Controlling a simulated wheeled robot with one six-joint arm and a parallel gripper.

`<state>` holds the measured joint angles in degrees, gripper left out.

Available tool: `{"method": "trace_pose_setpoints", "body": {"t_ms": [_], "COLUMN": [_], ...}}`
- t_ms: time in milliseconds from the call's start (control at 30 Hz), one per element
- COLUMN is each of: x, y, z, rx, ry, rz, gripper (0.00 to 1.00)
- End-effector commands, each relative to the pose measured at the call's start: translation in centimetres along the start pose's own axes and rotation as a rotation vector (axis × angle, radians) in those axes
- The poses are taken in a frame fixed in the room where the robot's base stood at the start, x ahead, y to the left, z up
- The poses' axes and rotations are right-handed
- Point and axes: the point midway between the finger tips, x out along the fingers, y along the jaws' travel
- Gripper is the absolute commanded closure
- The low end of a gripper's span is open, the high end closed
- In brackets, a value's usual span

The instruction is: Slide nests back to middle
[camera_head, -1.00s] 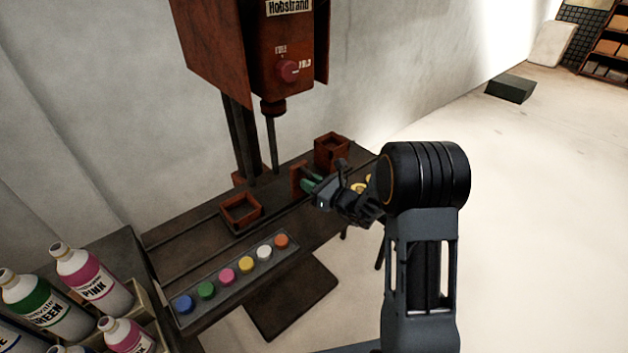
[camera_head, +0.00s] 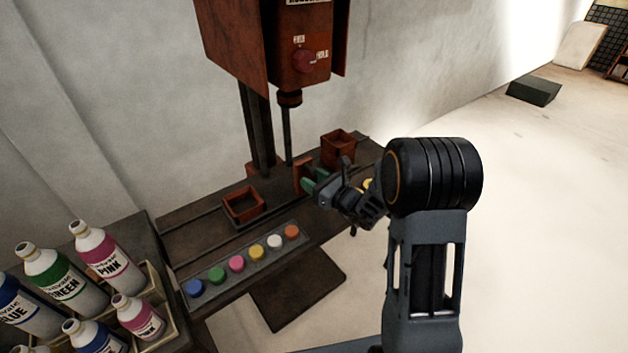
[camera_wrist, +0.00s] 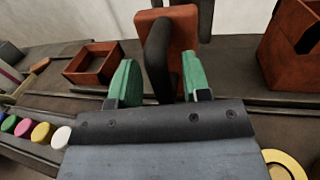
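A square, open rust-red nest (camera_head: 243,205) sits on the railed bench at the left, under the press. It also shows in the wrist view (camera_wrist: 92,65). A second rust-red box (camera_head: 338,148) stands at the right end of the bench and in the wrist view (camera_wrist: 292,50). Between them an upright rust-red plate (camera_head: 300,174) with a dark curved handle (camera_wrist: 160,55) stands in front of my gripper. My gripper (camera_head: 311,187) has green fingertips on either side of the handle in the wrist view (camera_wrist: 163,85), with narrow gaps. Contact is hard to judge.
The rust-coloured press (camera_head: 305,50) with a red knob hangs over the bench (camera_head: 185,230). A strip of coloured buttons (camera_head: 240,262) runs along the front edge. Paint bottles (camera_head: 55,272) stand in a crate at left. Open floor lies right. A yellow disc (camera_wrist: 283,165) is at the wrist view's lower right.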

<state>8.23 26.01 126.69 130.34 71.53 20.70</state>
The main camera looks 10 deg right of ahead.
Motion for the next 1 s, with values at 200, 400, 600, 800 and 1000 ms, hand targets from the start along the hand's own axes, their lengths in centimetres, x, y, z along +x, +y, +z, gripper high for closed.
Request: {"method": "trace_pose_setpoints", "body": {"t_ms": [200, 400, 600, 800, 1000], "x": [-0.1, -2.0, -6.1, -10.0, -12.6], "y": [0.0, -0.1, -0.1, -0.2, -0.1], "z": [0.0, 0.0, -0.1, 0.0, 0.0], "rx": [0.000, 0.001, 0.001, 0.000, -0.001], "ry": [0.000, 0.000, 0.000, 0.000, 0.000], "rz": [0.000, -0.003, -0.005, -0.006, -0.004], "gripper": [0.57, 0.57, 0.57, 0.57, 0.57]}}
